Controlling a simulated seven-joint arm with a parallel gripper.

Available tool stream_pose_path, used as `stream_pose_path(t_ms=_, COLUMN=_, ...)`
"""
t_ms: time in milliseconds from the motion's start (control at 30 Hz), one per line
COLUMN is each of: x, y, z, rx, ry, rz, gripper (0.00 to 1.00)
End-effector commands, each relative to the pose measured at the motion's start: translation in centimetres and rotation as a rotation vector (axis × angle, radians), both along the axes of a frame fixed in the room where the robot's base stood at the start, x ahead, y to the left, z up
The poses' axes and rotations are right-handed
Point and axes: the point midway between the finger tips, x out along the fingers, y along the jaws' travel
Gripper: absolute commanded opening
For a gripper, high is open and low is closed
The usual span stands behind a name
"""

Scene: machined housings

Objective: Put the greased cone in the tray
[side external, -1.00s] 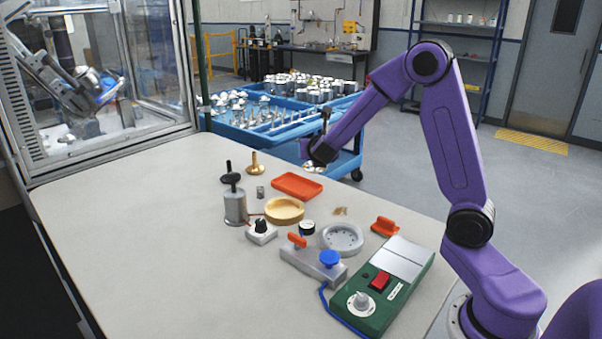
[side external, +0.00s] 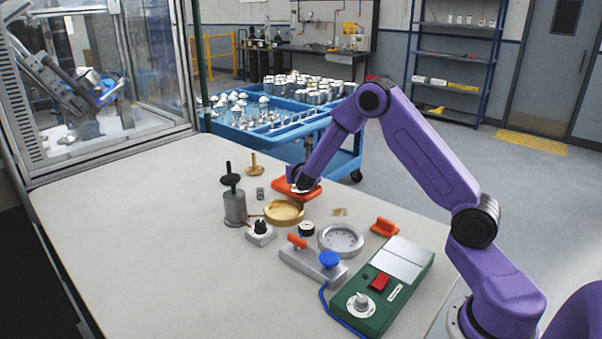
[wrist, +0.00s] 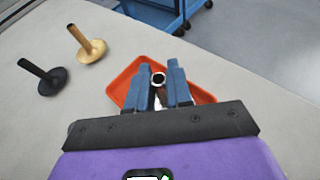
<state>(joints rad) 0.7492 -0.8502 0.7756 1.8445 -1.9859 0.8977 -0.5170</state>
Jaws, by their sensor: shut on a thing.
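The orange tray (side external: 283,189) lies on the table toward its far right edge. In the wrist view the tray (wrist: 121,88) lies under and around my fingers. My gripper (wrist: 164,84) has its blue fingers shut on a small part, taken as the greased cone (wrist: 158,79); a pale ring with a dark centre shows at its top. The fingers hide most of it, so its shape and any grease cannot be made out. In the side view my gripper (side external: 303,187) is low over the tray's right part. I cannot tell whether the cone touches the tray floor.
A black stemmed disc (side external: 231,180) and a brass one (side external: 254,170) stand left of the tray. A tan dish (side external: 284,211) sits close in front. A grey dish (side external: 341,240) and green control box (side external: 388,286) are nearer the camera. The left table area is clear.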

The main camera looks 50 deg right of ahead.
Motion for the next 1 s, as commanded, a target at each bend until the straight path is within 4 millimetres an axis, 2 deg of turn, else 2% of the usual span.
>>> stream_pose_path(t_ms=433, x=0.0, y=0.0, z=-0.5, rx=0.000, ry=-0.001, rz=0.000, gripper=0.00)
stream_pose_path(t_ms=467, x=0.0, y=0.0, z=-0.5, rx=0.001, ry=-0.002, rz=-0.001, gripper=0.30)
stream_pose_path(t_ms=500, x=0.0, y=0.0, z=-0.5, rx=0.001, ry=-0.002, rz=-0.001, gripper=0.43)
stream_pose_path(t_ms=533, x=0.0, y=0.0, z=-0.5, rx=0.001, ry=-0.002, rz=-0.001, gripper=0.46)
stream_pose_path(t_ms=900, x=0.0, y=0.1, z=-0.1, rx=0.000, ry=-0.002, rz=0.001, gripper=0.46)
stream_pose_path(t_ms=1000, x=-0.7, y=1.0, z=0.4, rx=0.000, ry=-0.001, rz=0.004, gripper=0.46)
